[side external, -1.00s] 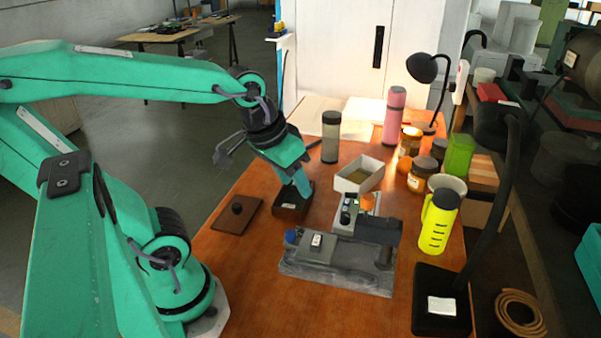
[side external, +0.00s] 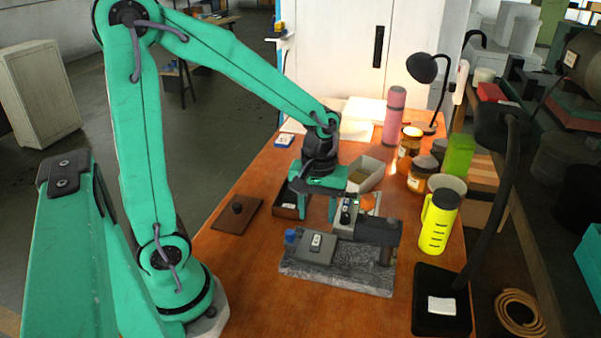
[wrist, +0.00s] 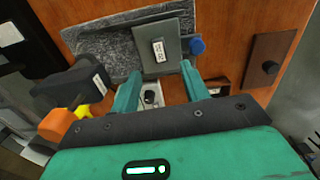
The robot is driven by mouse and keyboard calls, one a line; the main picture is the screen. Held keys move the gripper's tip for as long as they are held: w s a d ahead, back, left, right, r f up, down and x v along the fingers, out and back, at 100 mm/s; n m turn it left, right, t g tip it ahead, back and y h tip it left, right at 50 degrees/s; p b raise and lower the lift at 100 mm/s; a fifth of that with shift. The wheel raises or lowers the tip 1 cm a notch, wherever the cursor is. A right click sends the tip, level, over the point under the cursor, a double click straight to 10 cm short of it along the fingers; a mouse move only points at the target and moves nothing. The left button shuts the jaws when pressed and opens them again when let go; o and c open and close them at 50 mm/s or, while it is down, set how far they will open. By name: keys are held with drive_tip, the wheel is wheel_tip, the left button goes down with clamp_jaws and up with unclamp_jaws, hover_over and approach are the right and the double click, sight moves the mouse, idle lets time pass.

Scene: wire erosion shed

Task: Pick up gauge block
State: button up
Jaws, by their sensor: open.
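The gauge block (side external: 315,241) looks like a small pale block with dark marks. It lies on a flat grey plate (side external: 327,256) on the speckled grey stone base (side external: 340,277). In the wrist view the gauge block (wrist: 158,50) sits on the grey plate (wrist: 176,28), just beyond the fingertips and roughly in line with the gap between them. My gripper (side external: 319,212) points down behind the plate, above the bench, with its fingers apart. In the wrist view my gripper (wrist: 160,68) is open, with nothing held between its fingers.
A blue knob (side external: 291,236) adjoins the plate. A dark instrument arm (side external: 378,231) stands right of it. A dark open box (side external: 284,210), a pale box (side external: 371,168) and a yellow bottle (side external: 437,222) are nearby. A brown knobbed plate (side external: 222,217) lies left.

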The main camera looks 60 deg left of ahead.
sight(317, 240)
drive_tip(key=shift+f, duration=0.1)
drive_tip(key=shift+f, duration=1.25)
drive_tip(key=shift+f, duration=2.6)
clamp_jaws()
drive_tip(key=shift+r, duration=0.2)
